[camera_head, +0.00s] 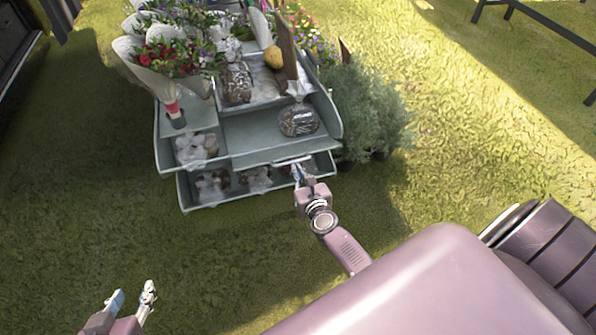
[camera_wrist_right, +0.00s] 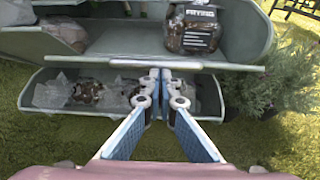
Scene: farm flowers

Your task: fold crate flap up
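The crate flap (camera_head: 262,157) is a grey-green panel along the front of the stand's upper crate (camera_head: 245,128). It lies lowered, roughly flat, with a pale handle bar (camera_head: 291,160) at its front edge. In the right wrist view the flap edge (camera_wrist_right: 225,67) runs across above the fingers. My right gripper (camera_head: 297,170) is at the handle, just below the flap edge. Its fingertips (camera_wrist_right: 161,74) are close together; contact with the bar is unclear. My left gripper (camera_head: 133,291) is open and empty over the grass, away from the stand.
A lower crate (camera_head: 228,198) with bagged goods sits beneath the flap. A labelled bag (camera_head: 298,120) stands in the upper crate behind the flap. Bouquets (camera_head: 175,60) fill the left side. Bushy plants (camera_head: 365,110) stand close at the right. Grass in front is clear.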

